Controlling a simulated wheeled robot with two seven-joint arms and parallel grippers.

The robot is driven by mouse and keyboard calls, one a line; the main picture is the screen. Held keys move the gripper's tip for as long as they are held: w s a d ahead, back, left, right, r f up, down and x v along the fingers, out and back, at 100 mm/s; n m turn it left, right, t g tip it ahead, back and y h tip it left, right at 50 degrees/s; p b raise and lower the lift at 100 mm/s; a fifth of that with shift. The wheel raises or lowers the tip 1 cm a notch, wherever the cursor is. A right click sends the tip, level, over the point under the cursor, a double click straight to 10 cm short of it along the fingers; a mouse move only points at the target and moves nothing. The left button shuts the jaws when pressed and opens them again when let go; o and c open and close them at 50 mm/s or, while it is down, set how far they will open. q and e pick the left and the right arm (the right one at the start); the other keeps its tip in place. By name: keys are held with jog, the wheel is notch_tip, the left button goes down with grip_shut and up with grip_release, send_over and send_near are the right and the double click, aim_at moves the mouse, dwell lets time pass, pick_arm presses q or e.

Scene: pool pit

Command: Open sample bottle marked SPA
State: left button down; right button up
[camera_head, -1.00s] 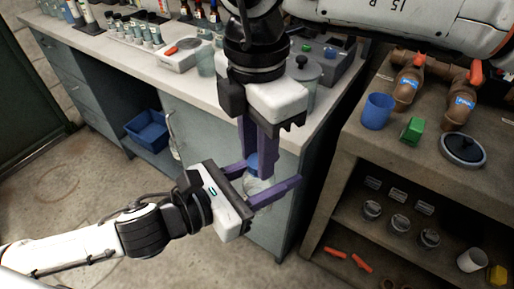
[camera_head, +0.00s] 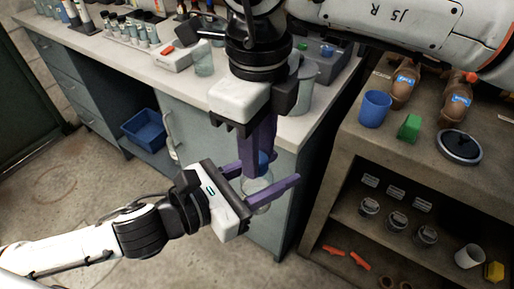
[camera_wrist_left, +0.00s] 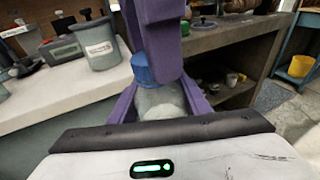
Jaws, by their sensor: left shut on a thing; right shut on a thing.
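A clear sample bottle (camera_head: 257,187) with a blue cap (camera_head: 263,158) is held upright in the air in front of the bench. In the left wrist view the bottle body (camera_wrist_left: 161,102) shows pale between purple fingers, with its blue cap (camera_wrist_left: 148,70) on top. My left gripper (camera_head: 266,180) is shut around the bottle body from the left. My right gripper (camera_head: 258,162) points down from above and is shut on the blue cap, its fingers partly hiding it. I cannot read any marking on the bottle.
The bench (camera_head: 118,54) behind carries racked bottles, a beaker (camera_head: 202,60) and a grey lidded pot (camera_wrist_left: 98,43). At right a concrete shelf unit (camera_head: 345,150) holds a blue cup (camera_head: 375,108), a green block (camera_head: 409,127) and several jars. Open floor lies at left.

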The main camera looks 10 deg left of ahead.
jog(key=n, duration=0.4)
jog(key=shift+w+a+r+n, duration=0.1)
jog(key=shift+a+n, duration=0.1)
jog(key=shift+n, duration=0.1)
jog(key=n, duration=0.6)
jog(key=shift+w, duration=0.1)
jog(key=n, duration=0.4)
jog(key=shift+n, duration=0.4)
jog(key=n, duration=0.4)
jog(key=shift+w, duration=0.15)
jog(key=shift+r, duration=0.15)
jog(key=shift+r, duration=0.95)
